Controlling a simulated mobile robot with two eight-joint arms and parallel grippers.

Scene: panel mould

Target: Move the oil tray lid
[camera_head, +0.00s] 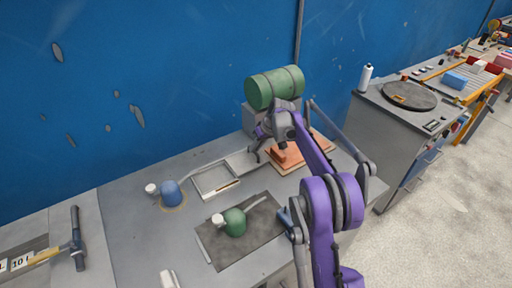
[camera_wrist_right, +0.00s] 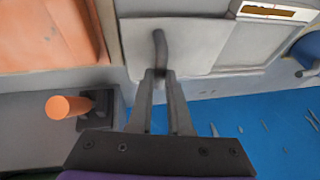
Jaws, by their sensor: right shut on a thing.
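The oil tray lid is a flat grey plate (camera_head: 240,162) beside the right end of the oil tray in the head view. In the right wrist view the lid (camera_wrist_right: 190,52) carries a dark bent handle (camera_wrist_right: 159,45). My right gripper (camera_head: 257,150) is shut on that handle, its two fingers showing around it in the right wrist view (camera_wrist_right: 160,75). Whether the lid rests on the bench or hangs slightly above it, I cannot tell. The oil tray (camera_head: 199,182) is a pale-rimmed shallow tray, uncovered, with a brown-handled tool in it. My left gripper is out of view.
An orange block (camera_head: 287,156) lies on a board to the right. A blue pot (camera_head: 173,193) and a green pot (camera_head: 235,222) stand nearer. A hammer (camera_head: 77,240) lies far left. The blue wall (camera_head: 150,80) closes the back.

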